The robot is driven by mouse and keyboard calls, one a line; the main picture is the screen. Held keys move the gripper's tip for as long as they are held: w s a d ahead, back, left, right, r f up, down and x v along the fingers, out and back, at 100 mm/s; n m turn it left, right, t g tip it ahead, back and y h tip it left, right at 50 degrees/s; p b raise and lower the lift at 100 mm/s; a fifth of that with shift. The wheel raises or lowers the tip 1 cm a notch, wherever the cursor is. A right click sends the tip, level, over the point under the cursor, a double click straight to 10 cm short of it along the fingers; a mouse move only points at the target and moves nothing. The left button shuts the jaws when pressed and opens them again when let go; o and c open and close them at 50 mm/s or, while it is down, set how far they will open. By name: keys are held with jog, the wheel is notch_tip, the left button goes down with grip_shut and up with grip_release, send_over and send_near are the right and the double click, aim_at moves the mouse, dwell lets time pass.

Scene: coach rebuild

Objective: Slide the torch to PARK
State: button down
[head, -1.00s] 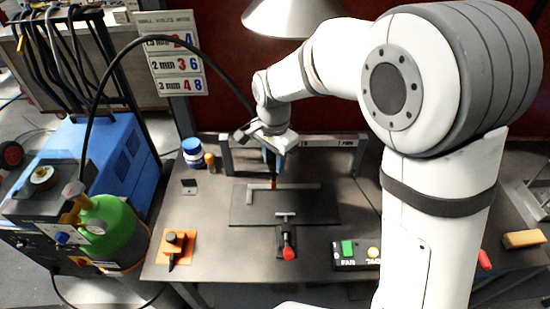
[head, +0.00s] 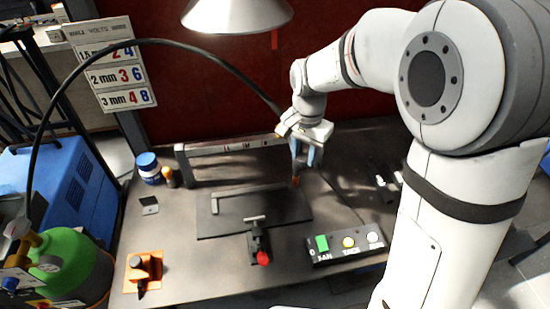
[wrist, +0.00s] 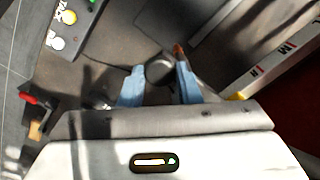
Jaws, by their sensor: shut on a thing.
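My gripper (head: 304,160) is shut on the torch, above the right end of the dark plate. In the wrist view the two blue fingers (wrist: 158,88) stand either side of the dark round torch body (wrist: 160,70). The torch's copper-coloured tip (head: 296,181) points down, near the plate's right edge; whether it touches anything I cannot tell. The grey rail (head: 225,148) with lettered marks runs behind the plate, and its right end is hidden by my gripper. I cannot read a PARK mark now. The rail also shows in the wrist view (wrist: 270,60).
The dark plate (head: 228,225) carries a T-shaped joint and a red-knobbed clamp (head: 262,257). A button box (head: 345,243) stands at front right. A black hose (head: 185,45) arches from the left to my wrist.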

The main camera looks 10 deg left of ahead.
jog(key=shift+w+d, duration=0.3)
jog(key=shift+d, duration=0.55)
jog(key=shift+w+d, duration=0.25)
jog(key=shift+d, duration=0.6)
jog(key=c, duration=1.1)
grip_release()
jog(key=shift+d, duration=0.15)
jog(key=shift+c, duration=0.2)
jog(key=shift+o, duration=0.4)
notch_tip(320, 180, up, 8)
jog(key=b, duration=0.1)
jog(key=s+d+f+n+t, duration=0.1)
jog(key=s+d+n, duration=0.1)
jog(key=s, duration=0.4)
jog(key=s+d+n+t, duration=0.1)
jog(key=s+d, duration=0.4)
jog(key=s, duration=0.2)
jog(key=s+d+f+n+t, duration=0.1)
jog(key=s+d+n, duration=0.1)
jog(key=s, duration=0.4)
jog(key=shift+s+d+f+n, duration=0.15)
jog(key=shift+d+f+n, duration=0.15)
jog(key=shift+d, duration=0.45)
